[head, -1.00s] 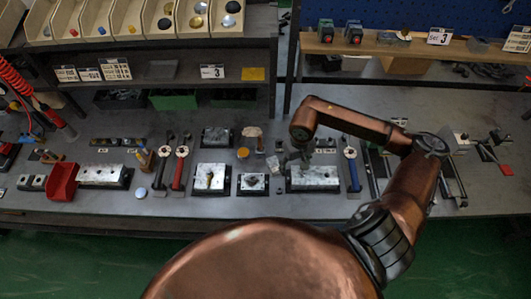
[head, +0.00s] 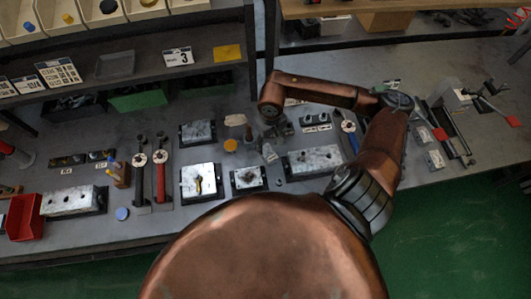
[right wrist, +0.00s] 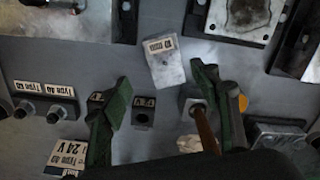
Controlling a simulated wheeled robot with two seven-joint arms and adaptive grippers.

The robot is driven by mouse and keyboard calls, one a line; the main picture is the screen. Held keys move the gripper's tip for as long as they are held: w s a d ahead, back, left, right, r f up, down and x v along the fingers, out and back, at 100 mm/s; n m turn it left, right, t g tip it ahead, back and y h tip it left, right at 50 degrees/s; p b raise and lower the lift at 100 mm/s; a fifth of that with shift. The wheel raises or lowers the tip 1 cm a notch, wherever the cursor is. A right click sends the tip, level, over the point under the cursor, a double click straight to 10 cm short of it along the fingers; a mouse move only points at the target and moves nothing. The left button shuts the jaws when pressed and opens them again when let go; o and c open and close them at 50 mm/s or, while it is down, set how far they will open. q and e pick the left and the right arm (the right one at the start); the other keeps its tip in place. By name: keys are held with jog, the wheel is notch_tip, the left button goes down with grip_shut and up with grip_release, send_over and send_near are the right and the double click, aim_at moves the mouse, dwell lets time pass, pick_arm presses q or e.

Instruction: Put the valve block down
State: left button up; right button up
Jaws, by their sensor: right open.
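Several pale metal blocks rest on the grey bench. A long one (head: 312,160) lies just right of my right gripper (head: 280,130). A square one with a dark centre (head: 248,178) and one with a brass fitting (head: 200,181) lie left of it. I cannot tell which is the task's valve block. In the right wrist view, my right gripper (right wrist: 163,98) has its green fingers spread, with nothing held between them. A small labelled block (right wrist: 165,64) lies on the bench beyond the fingertips. My left gripper is not in view.
A red bin (head: 24,217) and another long block (head: 70,201) are at the left. Red-handled (head: 160,175) and blue-handled (head: 349,135) tools lie nearby. Shelving (head: 120,75) stands behind. An orange cap (right wrist: 240,103) lies beside one finger.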

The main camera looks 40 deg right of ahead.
aim_at(268, 152)
jog(key=shift+s+a+f, duration=0.1)
jog(key=shift+f, duration=0.8)
jog(key=f, duration=0.3)
jog(key=f+p, duration=0.1)
jog(key=shift+a+f, duration=0.15)
jog(key=shift+a, duration=0.2)
jog(key=shift+f, duration=0.5)
jog(key=shift+c, duration=0.7)
grip_shut()
